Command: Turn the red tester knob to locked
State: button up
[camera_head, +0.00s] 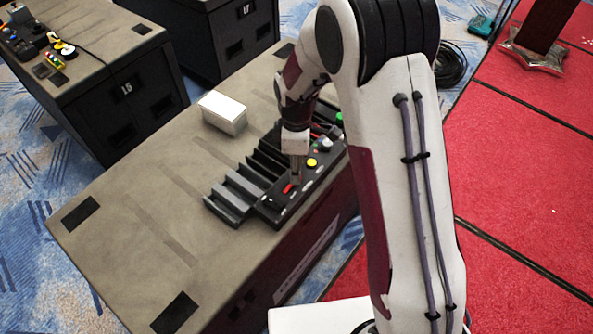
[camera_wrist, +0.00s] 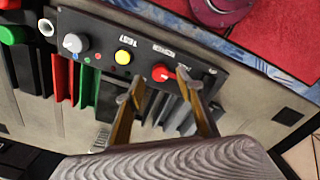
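The red tester knob (camera_head: 288,188) sits on a black control panel (camera_head: 265,208) at the table's long edge. In the wrist view the red knob (camera_wrist: 163,73) is round, with a pale mark on it. My gripper (camera_wrist: 160,76) is open and empty. Its two fingertips show to the left and right of the knob in that view. In the head view my gripper (camera_head: 296,176) points down close to the knob. I cannot tell whether the fingers touch it or are still above it. The panel lettering is too small to read for certain.
A yellow button (camera_wrist: 123,57) and a grey knob (camera_wrist: 75,43) are on the same panel. Black slotted racks (camera_head: 235,195) adjoin it. A white box (camera_head: 223,112) stands on the grey-brown case top (camera_head: 130,235), whose near left part is mostly clear. Red carpet (camera_head: 520,180) lies right.

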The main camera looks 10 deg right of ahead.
jog(key=shift+f, duration=1.35)
grip_shut()
